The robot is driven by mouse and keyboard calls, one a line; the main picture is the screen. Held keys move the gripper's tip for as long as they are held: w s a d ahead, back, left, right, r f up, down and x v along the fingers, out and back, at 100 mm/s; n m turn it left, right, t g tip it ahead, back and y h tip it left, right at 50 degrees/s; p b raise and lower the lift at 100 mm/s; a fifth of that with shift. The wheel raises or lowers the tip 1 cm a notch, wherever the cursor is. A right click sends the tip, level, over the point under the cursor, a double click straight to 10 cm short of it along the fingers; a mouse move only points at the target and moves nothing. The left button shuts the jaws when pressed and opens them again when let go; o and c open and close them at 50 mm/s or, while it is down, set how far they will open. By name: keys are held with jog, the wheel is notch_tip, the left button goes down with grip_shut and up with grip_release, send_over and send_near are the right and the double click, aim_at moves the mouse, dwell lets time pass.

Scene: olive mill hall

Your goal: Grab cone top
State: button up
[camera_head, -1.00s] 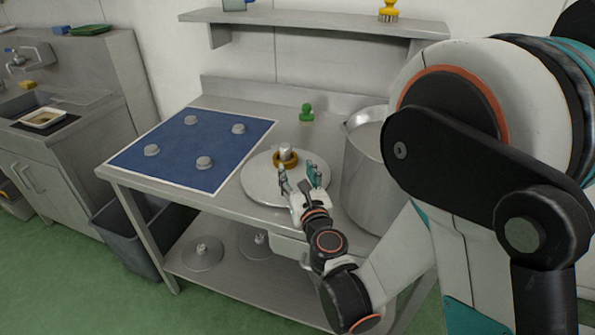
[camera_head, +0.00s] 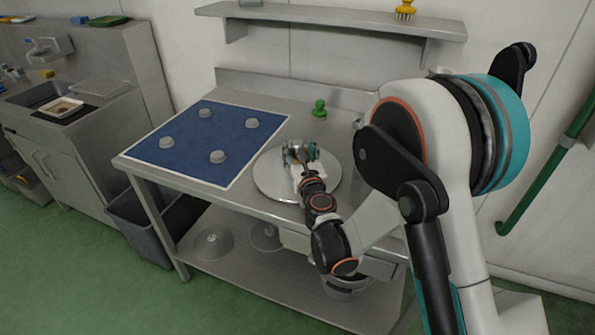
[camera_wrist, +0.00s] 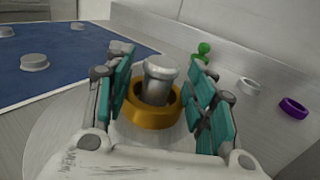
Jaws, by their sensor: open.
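The cone top seems to be the grey metal knob (camera_wrist: 160,72), upright inside a yellow-brown ring (camera_wrist: 150,116) in the wrist view. The ring surrounds its lower part. Both stand on a round pale metal disc (camera_head: 268,181) on the steel table. My gripper (camera_wrist: 163,82) is open, with its teal finger pads on either side of the knob and ring. I see a gap between the pads and the knob. In the head view my gripper (camera_head: 300,156) is over the disc and mostly hides the knob and ring.
A blue mat (camera_head: 190,162) with several grey knobs lies left of the disc. A green knobbed piece (camera_head: 319,109) stands behind. In the wrist view, a white ring (camera_wrist: 249,86) and a purple ring (camera_wrist: 293,107) are at right. A shelf (camera_head: 330,19) runs above.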

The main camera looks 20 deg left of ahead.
jog(key=shift+x, duration=1.15)
grip_shut()
